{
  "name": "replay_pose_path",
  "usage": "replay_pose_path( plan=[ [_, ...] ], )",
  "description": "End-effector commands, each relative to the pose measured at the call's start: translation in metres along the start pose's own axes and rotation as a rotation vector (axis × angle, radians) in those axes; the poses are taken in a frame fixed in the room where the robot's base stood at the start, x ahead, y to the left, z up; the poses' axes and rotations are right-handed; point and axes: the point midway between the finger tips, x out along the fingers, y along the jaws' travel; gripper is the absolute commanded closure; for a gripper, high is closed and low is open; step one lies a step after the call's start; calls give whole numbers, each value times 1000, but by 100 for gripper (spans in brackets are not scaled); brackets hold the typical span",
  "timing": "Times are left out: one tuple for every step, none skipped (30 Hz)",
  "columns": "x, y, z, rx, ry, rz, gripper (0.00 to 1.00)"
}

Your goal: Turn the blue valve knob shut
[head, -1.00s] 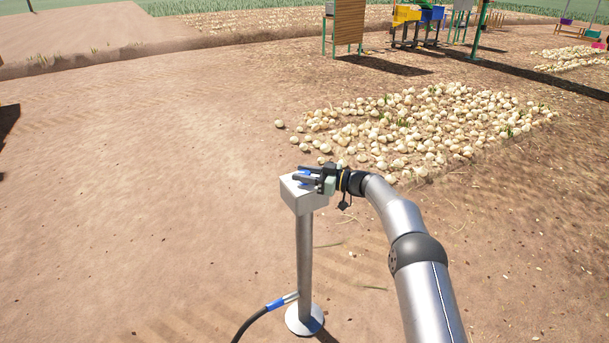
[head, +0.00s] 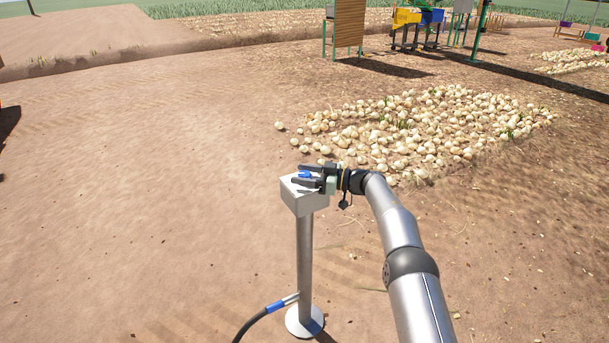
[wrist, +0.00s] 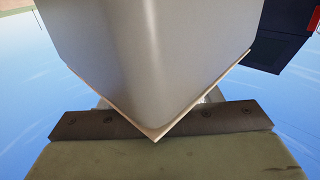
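The blue valve knob (head: 304,174) sits on top of a white box (head: 301,201) on a metal post, in the head view. My gripper (head: 302,175) reaches in from the right, low over the box top. Its two dark fingers are apart, one on the far side of the knob and one on the near side, and blue shows between them. I cannot tell whether either finger touches the knob. In the wrist view a pale grey, corner-shaped body (wrist: 150,60) fills the upper middle; the knob does not show there.
The post (head: 304,260) stands on a round base (head: 304,321). A black hose (head: 252,323) with a blue fitting joins it low on the left. Onions (head: 420,130) lie in a wide heap behind. Bare soil is clear to the left.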

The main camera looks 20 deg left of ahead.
Motion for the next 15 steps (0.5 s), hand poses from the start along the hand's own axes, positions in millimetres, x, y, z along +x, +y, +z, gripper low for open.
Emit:
replay_pose_path(
  plan=[
    [0, 0, 0, 0, 0, 1, 43],
    [0, 0, 0, 0, 0, 1, 43],
    [0, 0, 0, 0, 0, 1, 43],
    [0, 0, 0, 0, 0, 1, 43],
    [0, 0, 0, 0, 0, 1, 43],
    [-1, 0, 0, 0, 0, 1, 43],
    [-2, 0, 0, 0, 0, 2, 43],
    [-3, 1, 0, 0, -1, 2, 43],
    [-6, 1, 0, 1, -1, 2, 43],
    [-8, 1, -1, 1, -1, 2, 43],
    [-12, 1, -1, 1, -1, 2, 43],
    [-18, 1, -1, 2, -2, 2, 43],
    [-23, 1, -1, 1, -2, 3, 43],
    [-29, 1, -2, 2, -2, 4, 43],
    [-38, 1, -1, 2, -1, 4, 43]
  ],
)
